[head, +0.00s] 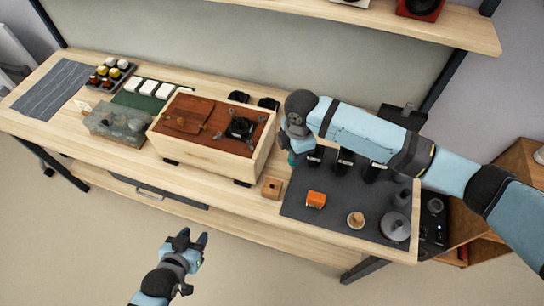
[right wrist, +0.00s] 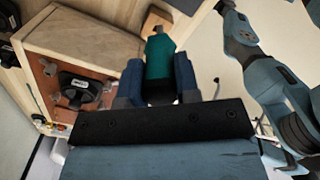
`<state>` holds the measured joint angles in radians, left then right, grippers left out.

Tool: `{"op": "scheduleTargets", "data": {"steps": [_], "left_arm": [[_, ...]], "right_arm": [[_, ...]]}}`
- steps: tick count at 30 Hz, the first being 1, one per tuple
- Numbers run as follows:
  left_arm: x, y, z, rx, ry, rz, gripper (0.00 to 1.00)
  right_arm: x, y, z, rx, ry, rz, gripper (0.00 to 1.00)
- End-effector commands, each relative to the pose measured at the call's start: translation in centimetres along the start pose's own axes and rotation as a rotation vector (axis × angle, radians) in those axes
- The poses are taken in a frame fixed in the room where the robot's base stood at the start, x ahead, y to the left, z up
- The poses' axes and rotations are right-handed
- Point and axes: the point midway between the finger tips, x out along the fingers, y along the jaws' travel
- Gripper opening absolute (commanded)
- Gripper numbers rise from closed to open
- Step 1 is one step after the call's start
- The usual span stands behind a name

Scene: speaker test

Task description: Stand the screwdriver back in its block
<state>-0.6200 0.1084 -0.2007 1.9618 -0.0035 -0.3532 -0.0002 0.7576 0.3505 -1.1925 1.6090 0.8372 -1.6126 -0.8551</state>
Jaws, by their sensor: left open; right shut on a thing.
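The screwdriver's teal handle (right wrist: 159,56) is between the blue fingers of my right gripper (right wrist: 158,82), which is shut on it. In the head view only a bit of teal (head: 292,159) shows under my right wrist; the shaft is hidden. The small wooden block (head: 271,188) with a dark hole stands at the bench's front, left of the dark mat and below the held handle in the picture. In the right wrist view the block (right wrist: 156,19) shows partly, just beyond the handle. My left gripper (head: 190,243) is open and empty, in front of the bench, over the floor.
A wooden speaker box (head: 203,154) with a red-brown panel is left of the block. The dark mat (head: 300,203) carries an orange item (head: 316,200), a small round wooden piece (head: 355,219), grey cones (head: 395,226) and several black parts. Bench surface around the block is narrow.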

Motion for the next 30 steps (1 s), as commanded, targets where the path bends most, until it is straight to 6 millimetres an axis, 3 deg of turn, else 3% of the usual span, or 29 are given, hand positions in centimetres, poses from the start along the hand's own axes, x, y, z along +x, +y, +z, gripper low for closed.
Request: {"op": "scheduleTargets", "data": {"steps": [3, 10, 20, 25, 30], "left_arm": [[0.0, 0.0, -0.1, 0.000, 0.001, 0.000, 0.43], [0.0, 0.0, -0.1, 0.000, 0.001, 0.000, 0.43], [0.0, 0.2, 0.2, 0.003, -0.001, 0.003, 0.43], [0.0, 0.3, 0.3, 0.009, 0.002, 0.006, 0.43], [1.0, 0.3, 2.0, 0.024, 0.005, 0.014, 0.43]], "right_arm": [[1.4, 0.9, -2.8, -0.268, -0.003, 0.000, 0.02], [2.8, 1.7, -5.5, -0.573, -0.013, 0.000, 0.02], [3.9, 1.8, -5.9, -0.623, -0.015, -0.001, 0.02], [5.3, 1.8, -5.8, -0.622, -0.016, -0.001, 0.02], [7.4, 1.8, -5.8, -0.622, -0.016, 0.000, 0.02]]}}
